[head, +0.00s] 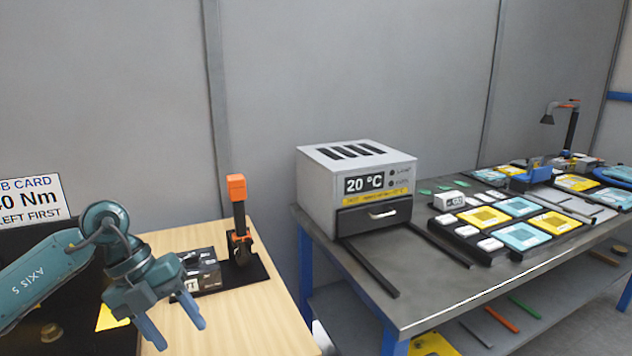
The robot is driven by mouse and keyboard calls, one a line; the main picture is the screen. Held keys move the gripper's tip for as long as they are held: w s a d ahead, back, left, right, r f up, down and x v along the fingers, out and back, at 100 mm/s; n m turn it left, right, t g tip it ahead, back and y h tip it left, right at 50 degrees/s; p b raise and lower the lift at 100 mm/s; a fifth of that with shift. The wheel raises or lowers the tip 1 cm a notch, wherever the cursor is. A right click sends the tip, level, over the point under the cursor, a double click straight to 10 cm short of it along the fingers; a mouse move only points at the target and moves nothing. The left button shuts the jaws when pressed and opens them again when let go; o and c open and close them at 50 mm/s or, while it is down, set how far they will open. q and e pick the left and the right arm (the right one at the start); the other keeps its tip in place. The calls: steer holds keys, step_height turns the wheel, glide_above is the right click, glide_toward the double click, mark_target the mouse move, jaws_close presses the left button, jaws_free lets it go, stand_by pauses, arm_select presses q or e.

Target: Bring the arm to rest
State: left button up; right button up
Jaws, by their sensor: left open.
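My left arm comes in from the left edge in the head view. Its gripper (176,332) is over the left part of the wooden table, fingers pointing down. The two blue fingers are apart, with nothing visible between them. My right gripper is not in view.
The wooden table (245,318) holds an orange-topped upright tool (238,215) and a dark box (200,270) on a black mat. A job card (30,199) stands at left. The grey bench (440,290) holds a drawer unit (345,190) showing 20 °C and several blue and yellow tiles (520,236).

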arm_select(q)
steer(key=s+d+n+t+h, duration=0.2)
steer(key=d+h, duration=0.5)
steer(key=d, duration=0.3)
steer(key=s+d+n+t+h, duration=0.2)
steer(key=s+d+h, duration=0.1)
steer(key=d+h, duration=0.6)
steer(key=a+f+n+t+y, duration=0.3)
steer(key=f+n+t+y, duration=0.4)
steer(key=n, duration=0.3)
steer(key=a+f+n+t+y, duration=0.2)
steer(key=f+n+t+y, duration=0.45)
steer(key=n, duration=0.35)
steer(key=s+a+f+n+g+y, duration=0.2)
steer(key=s+f+n+g+y, duration=0.2)
steer(key=s+f, duration=0.7)
steer(key=shift+a+f+n+g, duration=0.2)
steer(key=shift+f+n+g, duration=0.35)
steer(key=shift+g, duration=0.6)
steer(key=shift+f, duration=0.1)
